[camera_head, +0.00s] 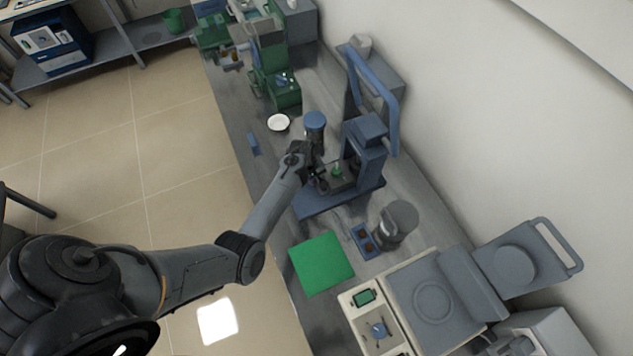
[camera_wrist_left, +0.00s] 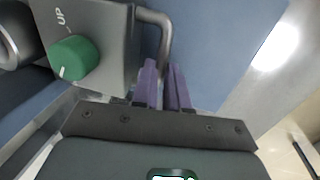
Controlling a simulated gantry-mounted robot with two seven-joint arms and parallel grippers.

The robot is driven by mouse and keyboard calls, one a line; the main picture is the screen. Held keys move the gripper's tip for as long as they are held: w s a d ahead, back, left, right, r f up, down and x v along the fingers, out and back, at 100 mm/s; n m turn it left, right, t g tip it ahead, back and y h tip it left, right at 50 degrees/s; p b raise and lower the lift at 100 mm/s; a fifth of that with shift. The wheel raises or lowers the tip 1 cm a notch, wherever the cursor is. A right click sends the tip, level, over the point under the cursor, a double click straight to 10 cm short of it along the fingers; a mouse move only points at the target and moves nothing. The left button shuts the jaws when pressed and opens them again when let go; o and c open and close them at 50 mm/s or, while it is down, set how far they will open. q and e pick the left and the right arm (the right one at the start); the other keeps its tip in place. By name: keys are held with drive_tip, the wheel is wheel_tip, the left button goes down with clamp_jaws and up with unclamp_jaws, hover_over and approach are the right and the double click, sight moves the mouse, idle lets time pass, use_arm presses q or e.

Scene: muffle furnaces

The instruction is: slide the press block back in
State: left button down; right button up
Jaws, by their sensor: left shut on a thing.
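The press block (camera_head: 341,184) is a dark grey block with a green knob on top, low in the blue press (camera_head: 367,135). In the left wrist view the block (camera_wrist_left: 112,30) fills the upper left, with its green knob (camera_wrist_left: 74,57) and the letters UP. A bent grey bar handle (camera_wrist_left: 154,18) comes off its side. My left gripper (camera_head: 314,173) is at the block's near left side. Its purple fingers (camera_wrist_left: 163,85) are shut on the handle. My right gripper is not in view.
A blue-topped cylinder (camera_head: 315,122) stands close behind my left gripper. A white dish (camera_head: 278,122) and a green machine (camera_head: 283,90) are farther back. A green mat (camera_head: 321,263), a small blue tray (camera_head: 361,239) and a grey furnace (camera_head: 430,300) lie nearer on the bench.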

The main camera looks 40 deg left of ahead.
use_arm(q)
drive_tip(key=c, duration=1.5)
unclamp_jaws()
drive_tip(key=shift+w, duration=0.1)
drive_tip(key=o, duration=0.4)
drive_tip(key=shift+w, duration=0.15)
drive_tip(key=shift+c, duration=0.2)
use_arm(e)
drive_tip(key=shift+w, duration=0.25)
use_arm(q)
drive_tip(key=shift+r, duration=0.15)
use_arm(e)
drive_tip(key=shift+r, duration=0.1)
use_arm(q)
wheel_tip(320, 180, up, 10)
drive_tip(key=s+p, duration=0.1)
drive_tip(key=s, duration=0.1)
drive_tip(key=shift+a+r, duration=0.15)
drive_tip(key=shift+a, duration=0.2)
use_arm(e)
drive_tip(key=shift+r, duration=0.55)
use_arm(q)
drive_tip(key=shift+s, duration=0.1)
